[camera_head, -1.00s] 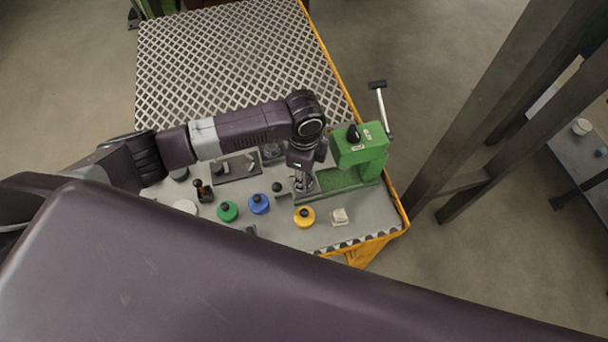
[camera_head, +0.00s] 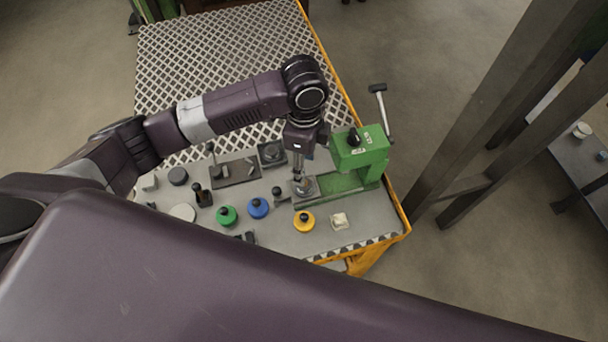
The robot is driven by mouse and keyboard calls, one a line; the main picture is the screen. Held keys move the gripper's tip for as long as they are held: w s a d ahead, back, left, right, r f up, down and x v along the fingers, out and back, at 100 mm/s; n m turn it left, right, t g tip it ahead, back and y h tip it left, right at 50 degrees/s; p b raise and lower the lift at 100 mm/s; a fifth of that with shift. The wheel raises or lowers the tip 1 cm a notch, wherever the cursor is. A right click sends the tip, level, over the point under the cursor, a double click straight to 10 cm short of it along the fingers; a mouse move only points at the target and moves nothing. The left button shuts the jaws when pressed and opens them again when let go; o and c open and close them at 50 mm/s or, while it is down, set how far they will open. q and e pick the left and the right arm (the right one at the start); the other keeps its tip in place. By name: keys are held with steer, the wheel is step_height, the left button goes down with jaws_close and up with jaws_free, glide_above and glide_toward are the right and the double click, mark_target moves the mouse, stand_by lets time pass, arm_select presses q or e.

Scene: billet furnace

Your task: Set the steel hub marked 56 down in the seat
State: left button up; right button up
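My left gripper (camera_head: 299,178) points down at the left end of the green press (camera_head: 361,151). Its fingertips are small and partly hidden by the wrist, so I cannot tell whether they are open or shut. A grey metal piece (camera_head: 307,188) shows just below the fingers, on the press base (camera_head: 343,183). It may be the steel hub or the seat; no 56 mark is readable. Whether the fingers touch it is unclear. My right gripper is not in view.
A grey square fixture (camera_head: 270,151) and a dark tray (camera_head: 235,171) lie left of the gripper. Green (camera_head: 227,216), blue (camera_head: 258,208) and yellow (camera_head: 304,221) knobbed discs stand in front, with a pale block (camera_head: 340,220). The press lever (camera_head: 380,108) sticks up at the right.

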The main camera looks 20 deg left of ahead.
arm_select(q)
step_height(320, 180, up, 4)
steer(key=shift+f, duration=0.1)
stand_by(0.6)
